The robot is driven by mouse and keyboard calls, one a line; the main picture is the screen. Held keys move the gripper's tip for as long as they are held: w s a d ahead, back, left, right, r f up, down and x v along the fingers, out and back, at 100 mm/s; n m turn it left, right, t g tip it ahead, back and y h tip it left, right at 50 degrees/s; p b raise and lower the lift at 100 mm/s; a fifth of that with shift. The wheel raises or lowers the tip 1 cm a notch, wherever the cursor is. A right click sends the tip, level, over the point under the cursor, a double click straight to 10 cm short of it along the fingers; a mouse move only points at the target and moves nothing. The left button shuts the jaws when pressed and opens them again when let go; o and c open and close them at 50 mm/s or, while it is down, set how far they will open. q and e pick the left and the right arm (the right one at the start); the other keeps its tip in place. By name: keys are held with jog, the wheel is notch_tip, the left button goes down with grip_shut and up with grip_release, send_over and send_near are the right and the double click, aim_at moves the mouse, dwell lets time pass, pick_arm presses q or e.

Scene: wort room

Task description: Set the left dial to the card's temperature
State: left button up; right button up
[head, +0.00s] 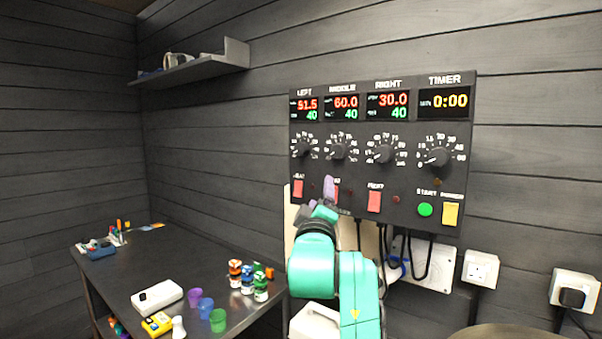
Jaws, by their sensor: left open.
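The control panel (410,178) hangs on the wall and carries three heater dials and a timer dial. The left dial (304,148) is black with a ring of white numbers; its exact setting is too small to tell. The display above it (307,105) seems to read 51.5 in red over 40 in green. My left gripper (327,194) is open in front of the panel's lower edge, below the dials and near the middle red switch, partly covering it. It appears empty. I cannot make out a readable temperature card. My right gripper is not in view.
Red switches (298,188), a green start button (425,209) and a yellow button (450,214) line the panel's lower part. Cables hang below. A dark table (150,262) at left holds cups, small jars and boxes. A shelf (200,66) is at upper left.

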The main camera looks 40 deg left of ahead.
aim_at(300, 151)
pick_arm(q)
jog(key=s+a+r+n+y, duration=0.2)
jog(key=s+a+r+n, duration=0.1)
jog(key=s+r, duration=0.1)
jog(key=shift+g, duration=0.4)
jog(key=p+x, duration=0.8)
jog(key=x, duration=0.5)
jog(key=shift+w+a+r, duration=0.2)
jog(key=shift+a+r, duration=0.05)
jog(key=shift+d, duration=0.1)
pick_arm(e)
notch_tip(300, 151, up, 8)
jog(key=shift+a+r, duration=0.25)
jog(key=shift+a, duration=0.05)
pick_arm(q)
grip_shut()
